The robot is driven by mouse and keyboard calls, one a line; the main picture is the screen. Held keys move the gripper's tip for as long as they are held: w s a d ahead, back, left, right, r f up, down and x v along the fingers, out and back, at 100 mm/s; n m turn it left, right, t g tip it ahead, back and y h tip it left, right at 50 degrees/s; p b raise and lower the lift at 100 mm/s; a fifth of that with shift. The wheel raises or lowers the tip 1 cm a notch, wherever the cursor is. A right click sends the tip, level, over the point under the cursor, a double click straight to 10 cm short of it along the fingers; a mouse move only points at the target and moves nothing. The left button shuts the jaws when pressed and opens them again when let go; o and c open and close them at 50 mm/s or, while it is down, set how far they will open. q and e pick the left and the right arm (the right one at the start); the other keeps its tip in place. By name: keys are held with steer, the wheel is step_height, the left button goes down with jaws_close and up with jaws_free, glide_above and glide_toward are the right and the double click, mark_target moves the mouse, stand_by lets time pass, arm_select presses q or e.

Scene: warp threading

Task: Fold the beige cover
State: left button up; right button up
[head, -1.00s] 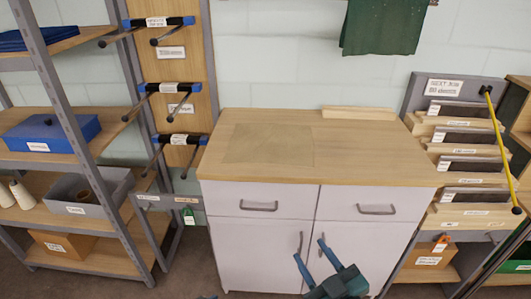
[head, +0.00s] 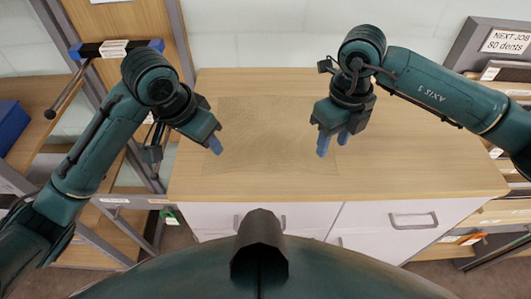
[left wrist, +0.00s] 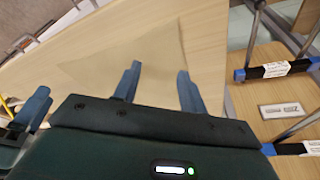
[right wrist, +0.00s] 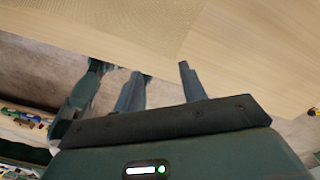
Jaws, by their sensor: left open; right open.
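The beige cover (head: 268,125) lies flat on the wooden cabinet top (head: 420,150), thin and close to the wood in colour. It also shows in the left wrist view (left wrist: 150,55) and in the right wrist view (right wrist: 150,22). My left gripper (head: 215,147) is open and empty, over the cover's left edge. My right gripper (head: 333,145) is open and empty, over the cover's right side near its right edge. Both point down; I cannot tell if the fingertips touch the cloth.
The cabinet has pale drawers with handles (head: 413,220) below its front edge. A shelf unit with a blue box (head: 10,128) and a rod rack (head: 115,48) stand at left. A grey stand with a job label (head: 505,41) is at right. The top right of the cover is clear.

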mark_target(215, 169)
arm_select(q)
step_height(215, 169, down, 7)
steer(key=shift+s+r, duration=0.1)
steer(key=shift+r, duration=0.05)
arm_select(e)
steer(key=f, duration=0.6)
steer(key=shift+d+f, duration=0.3)
steer(key=shift+f, duration=0.05)
arm_select(q)
steer(key=shift+f, duration=0.5)
arm_select(e)
steer(key=shift+w+f, duration=0.1)
steer(key=shift+f, duration=0.35)
steer(key=shift+f, duration=0.1)
arm_select(q)
steer(key=shift+f, duration=0.25)
arm_select(e)
steer(key=shift+f, duration=0.2)
arm_select(q)
steer(key=shift+r, duration=0.15)
steer(key=shift+c, duration=0.3)
arm_select(e)
steer(key=shift+r, duration=0.15)
steer(key=shift+c, duration=0.3)
arm_select(q)
steer(key=shift+c, duration=0.8)
arm_select(e)
steer(key=shift+c, duration=0.8)
